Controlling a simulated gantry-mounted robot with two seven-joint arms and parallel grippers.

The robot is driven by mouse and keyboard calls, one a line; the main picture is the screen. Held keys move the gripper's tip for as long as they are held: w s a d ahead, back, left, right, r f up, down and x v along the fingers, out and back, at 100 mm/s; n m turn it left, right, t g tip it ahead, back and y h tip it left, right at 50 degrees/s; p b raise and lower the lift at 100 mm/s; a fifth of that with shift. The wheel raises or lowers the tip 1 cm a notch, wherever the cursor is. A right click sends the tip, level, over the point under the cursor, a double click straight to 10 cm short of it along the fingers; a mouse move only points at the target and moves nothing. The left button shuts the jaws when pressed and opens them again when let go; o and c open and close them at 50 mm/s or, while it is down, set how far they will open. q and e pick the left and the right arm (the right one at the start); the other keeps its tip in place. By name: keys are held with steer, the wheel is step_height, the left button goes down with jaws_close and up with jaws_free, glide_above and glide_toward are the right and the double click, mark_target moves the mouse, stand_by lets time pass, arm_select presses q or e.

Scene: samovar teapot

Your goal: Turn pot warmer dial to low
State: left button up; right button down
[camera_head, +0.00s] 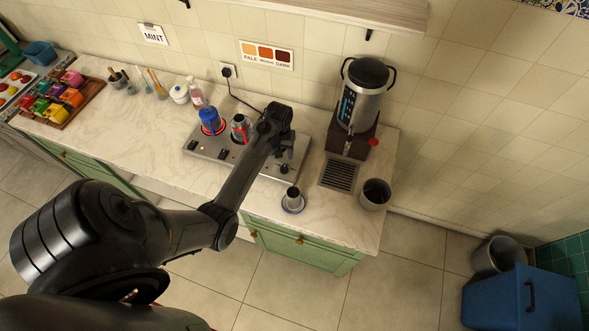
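The pot warmer (207,150) is a flat silver unit on the marble counter, with dark dials along its front edge. One dial (283,169) is at its right front; other dark controls (193,145) are at its left front. The dial settings are too small to read. My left arm reaches over the warmer's right part, and my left gripper (289,152) points down close above and behind the right dial. I cannot tell whether it touches it or how wide its fingers are. My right gripper is not in view.
A blue pot (209,115) and a metal pot (239,125) stand on red-glowing rings of the warmer. A samovar (361,98) with a drip grille (339,175) stands at right. A small metal cup (293,197) sits on a saucer in front. A grey container (375,194) is near the counter's right edge.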

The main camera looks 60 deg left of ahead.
mark_target(284, 168)
arm_select(q)
steer(key=f, duration=1)
steer(key=shift+w+d+f, duration=0.15)
steer(key=shift+w+d, duration=0.05)
steer(key=shift+w, duration=0.05)
steer(key=c, duration=1)
steer(key=shift+c, duration=0.2)
